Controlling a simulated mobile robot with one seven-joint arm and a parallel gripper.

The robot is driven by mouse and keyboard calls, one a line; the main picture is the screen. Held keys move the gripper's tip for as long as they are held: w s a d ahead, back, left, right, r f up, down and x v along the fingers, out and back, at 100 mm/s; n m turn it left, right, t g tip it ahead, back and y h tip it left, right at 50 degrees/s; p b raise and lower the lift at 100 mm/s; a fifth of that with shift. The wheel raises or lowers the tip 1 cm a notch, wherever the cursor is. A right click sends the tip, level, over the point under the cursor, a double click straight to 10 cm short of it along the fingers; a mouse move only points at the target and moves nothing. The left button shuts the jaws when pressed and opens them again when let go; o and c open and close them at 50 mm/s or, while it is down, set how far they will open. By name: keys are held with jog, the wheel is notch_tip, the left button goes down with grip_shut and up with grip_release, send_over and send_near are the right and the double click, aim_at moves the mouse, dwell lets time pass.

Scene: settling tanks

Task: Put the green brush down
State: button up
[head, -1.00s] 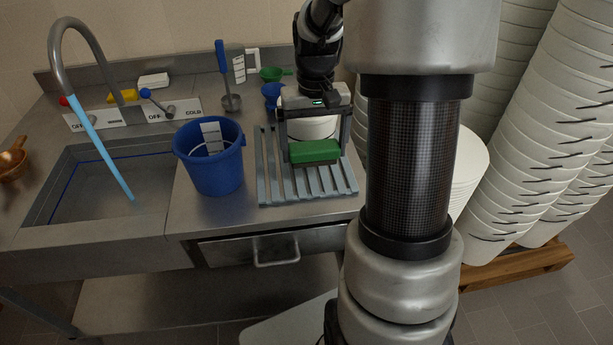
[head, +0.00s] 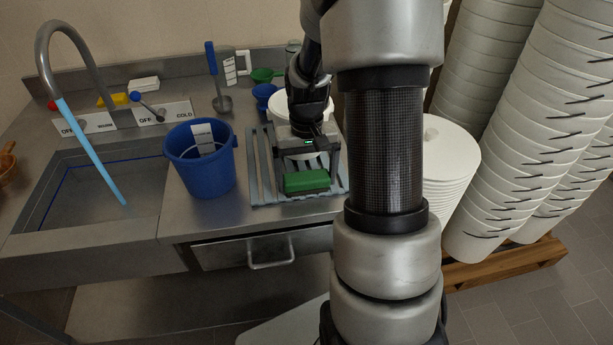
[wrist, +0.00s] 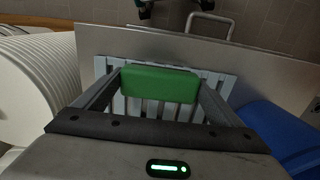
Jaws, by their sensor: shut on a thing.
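The green brush (head: 307,181) is a green block held between the two fingers of my gripper (head: 307,171). In the wrist view the brush (wrist: 160,84) spans the gap between the fingertips (wrist: 160,90). The brush is over the front part of the grey slatted rack (head: 262,192) on the steel counter. The rack's slats also show below the brush in the wrist view (wrist: 150,110). I cannot tell whether the underside of the brush touches the slats. My gripper hides part of the rack and of a white round container (head: 283,103) behind it.
A blue bucket (head: 203,170) stands just left of the rack, and the sink (head: 100,195) is further left. A blue funnel (head: 264,92), a green funnel (head: 264,75) and a ladle (head: 217,85) are behind. Stacked white buckets (head: 530,110) stand at right.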

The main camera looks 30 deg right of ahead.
jog(key=o, duration=0.7)
jog(key=shift+f, duration=0.1)
notch_tip(320, 180, up, 12)
jog(key=shift+r+p, duration=0.15)
jog(key=shift+p, duration=0.45)
notch_tip(320, 180, up, 12)
jog(key=f+n+t+p, duration=0.1)
jog(key=t+p, duration=0.2)
send_over(306, 177)
jog(key=s+a, duration=0.6)
jog(key=s+a+r+t, duration=0.1)
jog(key=s+a+r, duration=0.1)
jog(key=s, duration=0.1)
jog(key=s+a+r+n+p, duration=0.1)
jog(key=s+a+r, duration=0.1)
jog(key=s, duration=0.2)
jog(key=s+a+r+n+t+p, duration=0.1)
jog(key=s+a, duration=0.1)
jog(key=s, duration=0.1)
jog(key=shift+s+a+r+t, duration=0.2)
jog(key=shift+r+t, duration=0.1)
jog(key=shift+r, duration=0.1)
